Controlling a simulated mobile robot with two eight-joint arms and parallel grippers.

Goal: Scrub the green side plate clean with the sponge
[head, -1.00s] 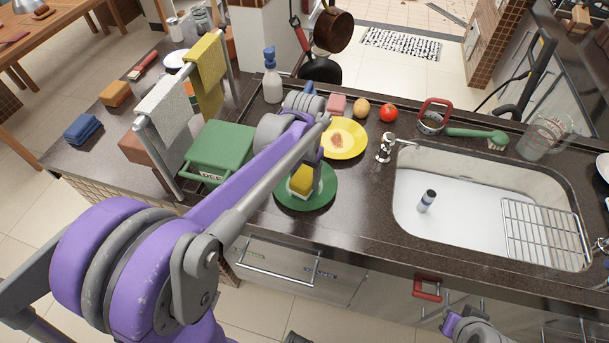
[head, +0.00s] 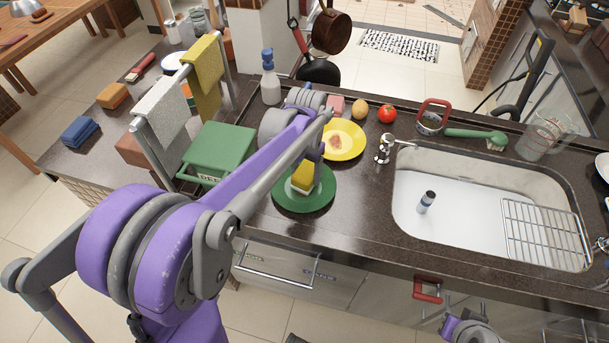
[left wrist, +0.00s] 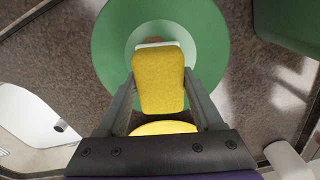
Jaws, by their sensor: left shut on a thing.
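The green side plate (head: 318,200) lies on the dark counter, left of the sink. In the left wrist view the plate (left wrist: 112,55) shows a paler centre. My left gripper (head: 305,172) is over the plate, partly hidden by its own arm. It is shut on the yellow sponge (head: 302,180), which has a pale layer at its far edge. In the left wrist view the sponge (left wrist: 158,80) sits between the fingers (left wrist: 158,90) and covers part of the plate's middle. I cannot tell whether it touches the plate.
A yellow plate (head: 354,144) with a brown stain is just behind the green one. A green bin (head: 222,148) and a towel rack with towels (head: 160,110) stand left. The sink (head: 465,225) is right. A soap bottle (head: 270,82), potato and tomato (head: 387,113) line the back.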

